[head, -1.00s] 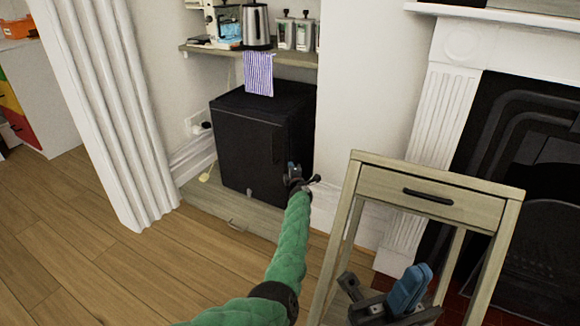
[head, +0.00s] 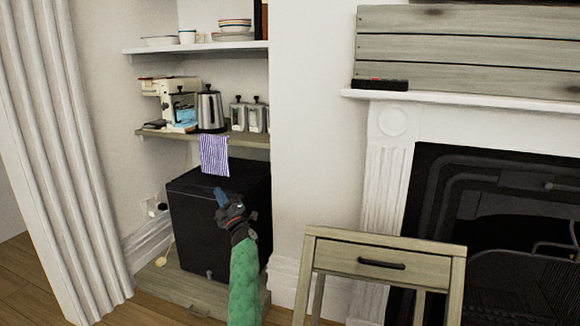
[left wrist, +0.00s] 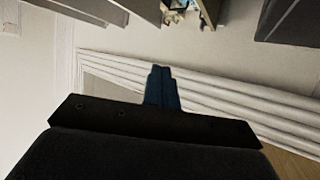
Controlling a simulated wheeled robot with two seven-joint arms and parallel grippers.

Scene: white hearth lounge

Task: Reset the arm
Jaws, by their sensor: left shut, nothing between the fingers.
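My left arm, in a green sleeve, reaches up from the bottom of the head view. Its gripper (head: 222,198) is raised in front of the black mini fridge (head: 213,230), with its blue fingers pointing up. In the left wrist view the two blue fingers (left wrist: 161,84) are pressed together with nothing between them. I cannot tell from the head view how far the gripper stands from the fridge. My right gripper is not in either view now.
A wooden side table (head: 384,245) with a drawer stands right of my arm, before the fireplace (head: 480,190). A shelf (head: 255,141) above the fridge holds a kettle (head: 210,108), a coffee machine, canisters and a hanging striped cloth (head: 214,155). A white fluted column (head: 65,150) stands left.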

